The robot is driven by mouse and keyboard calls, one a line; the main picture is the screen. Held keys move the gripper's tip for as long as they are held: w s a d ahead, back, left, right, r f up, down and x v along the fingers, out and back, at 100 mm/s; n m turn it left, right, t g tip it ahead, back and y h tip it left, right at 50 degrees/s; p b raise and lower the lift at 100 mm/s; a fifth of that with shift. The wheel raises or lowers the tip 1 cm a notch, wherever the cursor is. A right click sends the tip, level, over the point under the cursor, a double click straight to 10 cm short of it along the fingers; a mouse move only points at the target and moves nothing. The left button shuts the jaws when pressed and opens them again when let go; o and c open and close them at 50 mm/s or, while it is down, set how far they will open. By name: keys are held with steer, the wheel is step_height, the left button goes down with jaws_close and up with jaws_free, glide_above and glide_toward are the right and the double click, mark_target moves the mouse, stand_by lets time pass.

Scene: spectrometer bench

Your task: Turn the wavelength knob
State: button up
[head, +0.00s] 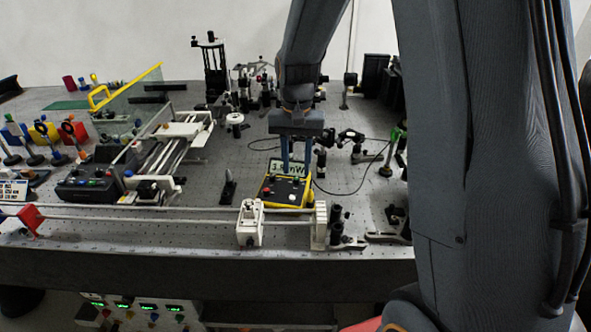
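My gripper (296,171) points down over a yellow-cased meter (308,206) near the middle of the bench. Its two blue fingers are apart, with a gap between them, and I see nothing held there. The fingertips are in front of or close above the meter's display (287,168); I cannot tell whether they touch it. The meter has a dark face with a red knob (267,190) and small white controls. I cannot tell which control is the wavelength knob, and part of the face may be hidden by the fingers.
A white carriage (250,222) sits on a rail in front of the meter. A black control box (90,183) with coloured buttons stands at the left. Optic mounts and a looping black cable (350,193) lie right of the meter. Bare bench (215,180) shows left of it.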

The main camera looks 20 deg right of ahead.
mark_target(296, 179)
steer(key=shift+f, duration=1.5)
jaws_close()
steer(key=shift+m+p, duration=0.45)
steer(key=shift+m, duration=0.25)
jaws_free()
steer(key=shift+r+b, duration=1.05)
steer(key=shift+r, duration=2.85)
